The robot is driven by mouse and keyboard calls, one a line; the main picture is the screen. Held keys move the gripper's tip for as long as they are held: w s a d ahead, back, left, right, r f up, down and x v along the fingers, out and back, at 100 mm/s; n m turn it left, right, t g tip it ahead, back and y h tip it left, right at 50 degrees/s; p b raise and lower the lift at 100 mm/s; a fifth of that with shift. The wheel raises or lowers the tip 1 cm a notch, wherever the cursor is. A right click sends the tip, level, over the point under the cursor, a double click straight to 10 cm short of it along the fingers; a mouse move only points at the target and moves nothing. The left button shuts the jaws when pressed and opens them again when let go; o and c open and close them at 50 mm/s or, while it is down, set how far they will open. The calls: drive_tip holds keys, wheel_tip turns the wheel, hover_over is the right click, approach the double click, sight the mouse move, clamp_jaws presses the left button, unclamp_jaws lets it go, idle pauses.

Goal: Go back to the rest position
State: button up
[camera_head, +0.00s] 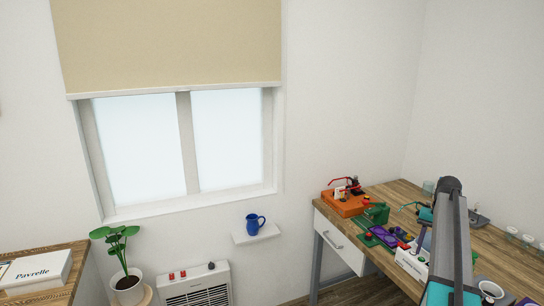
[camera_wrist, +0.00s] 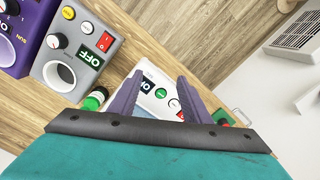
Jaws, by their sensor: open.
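My gripper (camera_wrist: 160,80) shows in the wrist view with its two purple-grey fingers spread apart. Below them are a dark band and a teal body. Nothing is held between the fingers. A white device (camera_wrist: 150,92) with a red button and a dark label shows behind and between them; I cannot tell its distance from the fingertips. In the head view my grey arm rises at the lower right, in front of the wooden desk (camera_head: 505,262). It hides part of the desk, and the fingers cannot be made out clearly there.
The desk bears an orange device (camera_head: 345,205), a green box (camera_head: 376,213), purple parts and a white box (camera_head: 412,262). The wrist view shows a grey device (camera_wrist: 72,62) with an OFF label. A blue mug (camera_head: 255,224) stands on a wall shelf. A heater (camera_head: 197,290) and potted plant (camera_head: 128,284) stand left.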

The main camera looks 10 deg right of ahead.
drive_tip(key=w+a+f+n+g+y+b, duration=0.1)
drive_tip(key=w+a+f+n+g+b, duration=0.1)
drive_tip(key=a+f, duration=1.4)
drive_tip(key=s+a+f+n+g+b, duration=0.15)
drive_tip(key=s+a+f, duration=0.25)
drive_tip(key=a+f, duration=0.5)
drive_tip(key=s+a+f+n+g+b, duration=0.15)
drive_tip(key=s+a+f, duration=0.25)
drive_tip(key=a+f, duration=0.55)
drive_tip(key=s+a+f+n+g+b, duration=0.1)
drive_tip(key=s+a+f, duration=0.4)
drive_tip(key=s+f, duration=0.3)
drive_tip(key=s+a+f+b, duration=0.2)
drive_tip(key=s+a+f, duration=0.4)
drive_tip(key=s+f, duration=0.15)
drive_tip(key=s+a+f+n, duration=0.1)
drive_tip(key=s+a+f, duration=0.1)
drive_tip(key=s, duration=0.7)
drive_tip(key=s+a+f+n+h+b, duration=0.1)
drive_tip(key=s+a+f, duration=0.1)
drive_tip(key=s, duration=0.6)
drive_tip(key=shift+s+a+f+n+h, duration=0.15)
drive_tip(key=shift+s+f+n+h, duration=0.2)
drive_tip(key=shift+f, duration=0.3)
